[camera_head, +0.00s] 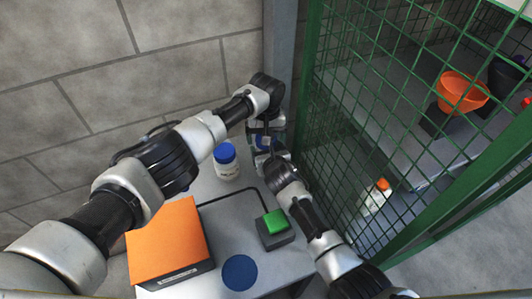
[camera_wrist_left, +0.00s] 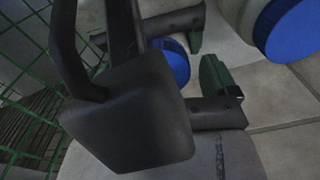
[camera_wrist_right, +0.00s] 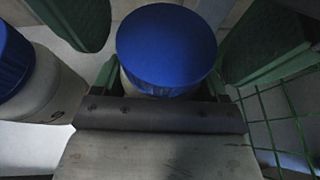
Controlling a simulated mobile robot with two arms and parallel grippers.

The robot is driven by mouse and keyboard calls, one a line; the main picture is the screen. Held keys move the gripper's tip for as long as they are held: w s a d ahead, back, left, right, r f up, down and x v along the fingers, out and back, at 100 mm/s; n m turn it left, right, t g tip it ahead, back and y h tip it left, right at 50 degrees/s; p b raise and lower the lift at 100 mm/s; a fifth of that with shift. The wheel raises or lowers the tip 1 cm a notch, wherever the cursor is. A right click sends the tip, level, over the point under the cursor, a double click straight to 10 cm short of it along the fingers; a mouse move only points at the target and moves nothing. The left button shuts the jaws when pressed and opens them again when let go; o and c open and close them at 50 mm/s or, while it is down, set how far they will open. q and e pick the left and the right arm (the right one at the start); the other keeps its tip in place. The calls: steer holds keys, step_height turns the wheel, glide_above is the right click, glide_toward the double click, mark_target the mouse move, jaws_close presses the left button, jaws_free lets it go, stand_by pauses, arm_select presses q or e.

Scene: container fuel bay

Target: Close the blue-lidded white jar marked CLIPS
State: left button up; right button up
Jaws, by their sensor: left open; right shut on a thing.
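A white jar with a blue lid (camera_wrist_right: 166,48) is between my right gripper's fingers (camera_wrist_right: 160,85), which are shut on its body. The lid sits over its top; whether it is fully seated is not clear. The jar's label is hidden. In the head view the jar's blue (camera_head: 262,142) shows between my two grippers. My left gripper (camera_head: 265,128) is open, close above the lid. A second white jar with a blue lid (camera_head: 226,161) stands upright to the left, its label too small to read. It also shows in the left wrist view (camera_wrist_left: 290,27).
An orange-topped box (camera_head: 165,240), a green button on a dark base (camera_head: 274,222) and a blue disc (camera_head: 240,272) are on the grey table. A green mesh fence (camera_head: 345,120) is close on the right. Behind it are an orange bowl (camera_head: 462,92) and an orange-capped bottle (camera_head: 375,197).

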arm_select(q)
steer(key=shift+r, duration=2.2)
steer(key=shift+c, duration=0.4)
steer(key=shift+d+r, duration=0.2)
steer(key=shift+r, duration=0.05)
steer(key=shift+d+r+n, duration=0.2)
steer(key=shift+r+n, duration=0.5)
steer(key=shift+n, duration=0.1)
steer(key=shift+a+r+n, duration=0.1)
steer(key=shift+r+n, duration=0.45)
steer(key=shift+n, duration=0.05)
steer(key=shift+a+r+n, duration=0.25)
steer(key=shift+n, duration=0.15)
